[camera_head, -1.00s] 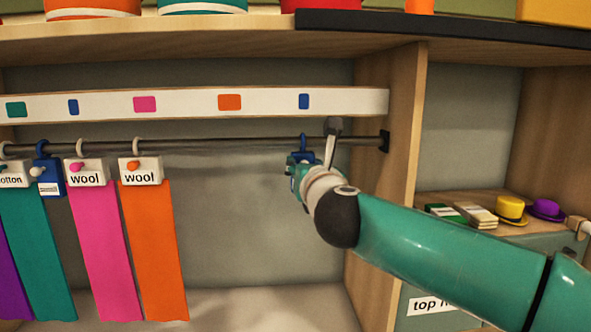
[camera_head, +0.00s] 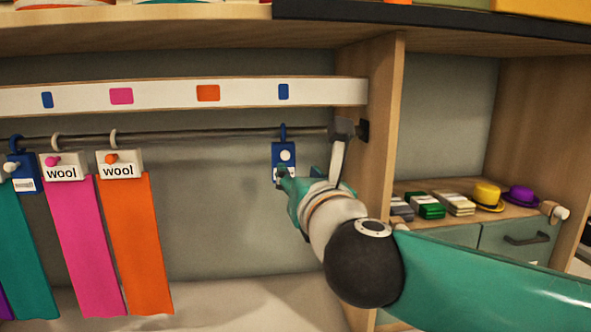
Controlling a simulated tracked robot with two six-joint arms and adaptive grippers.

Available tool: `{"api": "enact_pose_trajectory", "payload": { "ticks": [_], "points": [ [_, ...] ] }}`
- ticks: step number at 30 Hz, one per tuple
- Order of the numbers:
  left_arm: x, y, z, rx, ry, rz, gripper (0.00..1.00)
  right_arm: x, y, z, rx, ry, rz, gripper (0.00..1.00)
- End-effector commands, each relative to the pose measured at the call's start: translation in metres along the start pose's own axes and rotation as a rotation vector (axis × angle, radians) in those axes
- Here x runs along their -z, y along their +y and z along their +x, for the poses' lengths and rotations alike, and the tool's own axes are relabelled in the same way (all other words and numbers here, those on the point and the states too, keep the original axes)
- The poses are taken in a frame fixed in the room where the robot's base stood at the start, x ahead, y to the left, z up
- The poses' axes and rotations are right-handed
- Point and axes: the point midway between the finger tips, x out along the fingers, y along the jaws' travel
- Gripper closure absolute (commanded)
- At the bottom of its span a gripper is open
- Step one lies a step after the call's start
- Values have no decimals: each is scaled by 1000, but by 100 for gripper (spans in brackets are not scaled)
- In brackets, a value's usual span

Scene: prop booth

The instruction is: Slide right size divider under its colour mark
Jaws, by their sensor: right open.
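A blue size divider (camera_head: 290,150) hangs by its hook from the rod (camera_head: 215,136), below the right blue mark (camera_head: 283,91) on the white strip (camera_head: 180,93). My right gripper (camera_head: 283,175) is open, at the divider's lower edge. It hides part of that edge, and I cannot tell whether they touch. Another blue divider (camera_head: 22,172) hangs at the far left, left of the pink wool piece. The strip also has a left blue mark (camera_head: 47,100), a pink mark (camera_head: 121,96) and an orange mark (camera_head: 208,93). My left gripper is not in view.
Pink cloth (camera_head: 80,245), orange cloth (camera_head: 136,245) and teal cloth (camera_head: 22,255) hang at left. The rod is clear between the orange piece and the right divider. A wooden upright (camera_head: 383,110) stands right of my gripper; hats and stacks lie on a shelf beyond it.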

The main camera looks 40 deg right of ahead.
Motion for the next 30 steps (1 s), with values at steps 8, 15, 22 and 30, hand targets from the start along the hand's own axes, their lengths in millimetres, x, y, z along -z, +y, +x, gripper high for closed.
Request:
{"api": "enact_pose_trajectory", "payload": {
  "ticks": [8,15,22,30],
  "points": [
    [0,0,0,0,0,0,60,1,0,-5,1,1,-1,56],
    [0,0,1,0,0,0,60,0,0,-5,1,1,-1,56],
    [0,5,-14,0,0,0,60,-15,2,-5,1,0,-1,56],
    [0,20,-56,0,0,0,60,-58,8,-5,3,1,-1,56]
  ]
}}
